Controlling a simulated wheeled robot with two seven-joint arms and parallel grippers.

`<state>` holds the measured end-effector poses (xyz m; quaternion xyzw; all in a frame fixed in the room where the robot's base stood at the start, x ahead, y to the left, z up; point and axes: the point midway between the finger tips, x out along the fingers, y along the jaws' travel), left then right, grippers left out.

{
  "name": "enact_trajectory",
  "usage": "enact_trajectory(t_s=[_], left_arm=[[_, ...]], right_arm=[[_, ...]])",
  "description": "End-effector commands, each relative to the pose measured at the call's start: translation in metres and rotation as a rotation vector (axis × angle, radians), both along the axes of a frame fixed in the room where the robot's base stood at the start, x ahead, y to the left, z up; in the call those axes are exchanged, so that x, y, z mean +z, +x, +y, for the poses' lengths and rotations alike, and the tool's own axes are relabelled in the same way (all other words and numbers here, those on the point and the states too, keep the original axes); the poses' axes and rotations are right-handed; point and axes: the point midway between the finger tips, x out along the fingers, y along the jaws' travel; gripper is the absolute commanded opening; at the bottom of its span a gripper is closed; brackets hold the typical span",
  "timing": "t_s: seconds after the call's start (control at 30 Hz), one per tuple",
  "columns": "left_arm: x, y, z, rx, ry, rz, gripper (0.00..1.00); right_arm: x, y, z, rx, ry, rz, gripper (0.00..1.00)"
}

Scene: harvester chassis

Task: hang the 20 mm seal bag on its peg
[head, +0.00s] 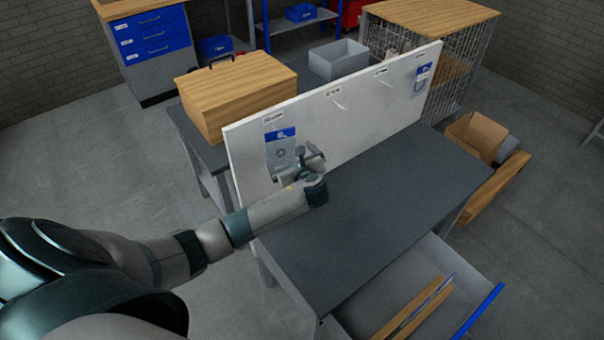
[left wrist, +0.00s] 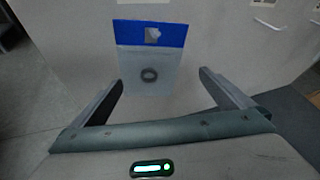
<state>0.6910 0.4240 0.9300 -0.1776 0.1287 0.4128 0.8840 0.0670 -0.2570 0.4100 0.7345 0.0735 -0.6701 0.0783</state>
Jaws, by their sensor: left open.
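A clear bag with a blue header (head: 281,140) hangs against the left part of the white peg board (head: 350,122), under a small label. In the left wrist view the bag (left wrist: 150,58) shows a dark seal ring inside and a pale hole in its header. My left gripper (head: 312,160) is in front of the board by this bag. Its two fingers (left wrist: 165,85) are open, one on each side of the bag's lower part, with nothing held. A second blue-headed bag (head: 422,76) hangs at the board's right end. Bag sizes are too small to read. My right gripper is out of view.
Two middle pegs (head: 339,102) on the board look bare. The grey table (head: 390,190) is clear in front of the board. An open drawer (head: 410,270) holds long wooden strips. A wooden box (head: 237,92) stands behind the board; a cardboard box (head: 478,135) is at right.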

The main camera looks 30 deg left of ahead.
Motion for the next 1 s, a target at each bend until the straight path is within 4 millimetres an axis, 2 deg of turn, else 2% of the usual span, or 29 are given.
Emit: enact_trajectory(t_s=[0.63, 0.8, 1.0], left_arm=[[0.043, -0.074, -0.082, -0.002, -0.003, -0.003, 0.99], [0.052, -0.088, -0.097, -0.001, -0.001, -0.001, 0.99], [0.057, -0.095, -0.104, 0.0, -0.001, 0.0, 0.99]], right_arm=[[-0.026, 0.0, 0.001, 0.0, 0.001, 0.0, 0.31], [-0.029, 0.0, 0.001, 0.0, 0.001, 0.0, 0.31], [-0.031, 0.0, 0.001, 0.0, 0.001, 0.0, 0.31]])
